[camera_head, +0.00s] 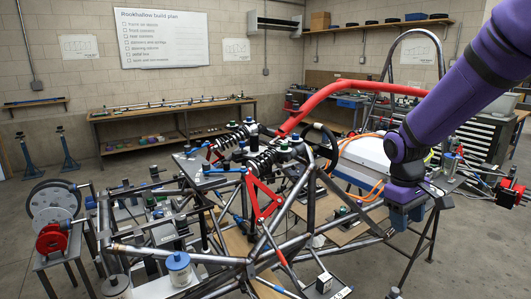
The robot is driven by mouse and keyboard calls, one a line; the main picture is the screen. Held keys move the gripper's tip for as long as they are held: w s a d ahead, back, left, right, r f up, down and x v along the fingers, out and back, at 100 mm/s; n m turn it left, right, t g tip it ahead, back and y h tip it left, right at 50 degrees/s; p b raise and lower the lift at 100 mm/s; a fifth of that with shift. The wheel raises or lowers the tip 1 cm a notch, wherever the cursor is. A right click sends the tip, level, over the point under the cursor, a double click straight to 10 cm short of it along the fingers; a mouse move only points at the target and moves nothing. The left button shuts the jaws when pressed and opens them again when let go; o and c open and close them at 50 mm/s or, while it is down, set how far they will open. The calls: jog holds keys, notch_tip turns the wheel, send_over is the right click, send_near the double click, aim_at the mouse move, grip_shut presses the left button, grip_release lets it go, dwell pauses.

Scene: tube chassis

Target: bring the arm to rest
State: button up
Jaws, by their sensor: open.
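My purple arm (455,95) reaches in from the upper right and bends down at a purple wrist. My gripper (437,194), dark and small, is at the lower end of the wrist, right of the tube chassis (270,215). It is open, and I see nothing held in it. Its fingers are hard to make out against the clutter behind. A white box-shaped unit (366,155) with orange cables lies just left of the wrist.
A red curved tube (345,88) and a grey hoop (408,36) rise near the arm. A drawer cabinet (485,125) stands behind it at right. A stand with discs (55,215) is at left. A wooden workbench (170,112) lines the back wall. Floor at lower right is clear.

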jog(key=s+a+r+m+t+y, duration=0.1)
jog(key=s+r+m+t, duration=0.1)
jog(key=s+r, duration=0.6)
jog(key=s+a+r+m+t+y, duration=0.1)
jog(key=s+r+t, duration=0.3)
jog(key=s+r, duration=0.4)
jog(key=shift+s+a+m+t, duration=0.4)
jog(key=shift+s+m, duration=0.4)
jog(key=shift+s, duration=2.05)
